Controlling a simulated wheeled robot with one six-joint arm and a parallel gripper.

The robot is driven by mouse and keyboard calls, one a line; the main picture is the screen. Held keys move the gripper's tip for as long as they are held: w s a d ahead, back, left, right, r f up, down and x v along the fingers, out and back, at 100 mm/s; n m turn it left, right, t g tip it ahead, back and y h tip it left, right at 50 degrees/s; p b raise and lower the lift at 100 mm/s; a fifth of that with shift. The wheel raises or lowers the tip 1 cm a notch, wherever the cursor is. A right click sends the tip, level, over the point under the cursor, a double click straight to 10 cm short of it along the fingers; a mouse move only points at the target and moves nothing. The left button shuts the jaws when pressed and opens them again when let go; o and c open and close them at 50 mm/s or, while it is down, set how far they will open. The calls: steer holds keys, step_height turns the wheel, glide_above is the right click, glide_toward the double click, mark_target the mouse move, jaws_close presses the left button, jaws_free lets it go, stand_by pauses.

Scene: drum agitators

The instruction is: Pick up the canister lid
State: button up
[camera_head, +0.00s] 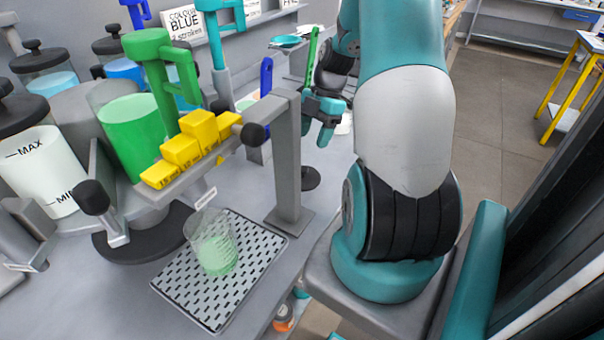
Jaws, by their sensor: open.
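Several dark lids with knobs sit on the canisters at the left, one on the white MAX/MIN canister (47,172): its black lid (18,117) is cut by the picture edge. Another dark knobbed lid (40,60) is on a canister with light blue liquid behind it. I cannot tell which is the task's lid. A flat black disc (309,179) lies on the bench below my gripper; I cannot tell if it is a lid. My gripper (322,117) is open above the bench, right of the canisters, apart from these lids. Its fingertips are small and partly hard to make out.
A green-filled canister (134,130) has a green handle (160,70). Yellow blocks (186,146) line a grey bar beside a grey post (288,160). A clear beaker (212,243) with green liquid stands on a slotted tray (195,304). Blue and green upright handles stand near my gripper.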

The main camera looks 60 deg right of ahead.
mark_target(303, 168)
steer(key=p+x, duration=0.2)
steer(key=x, duration=0.7)
steer(key=c, duration=1)
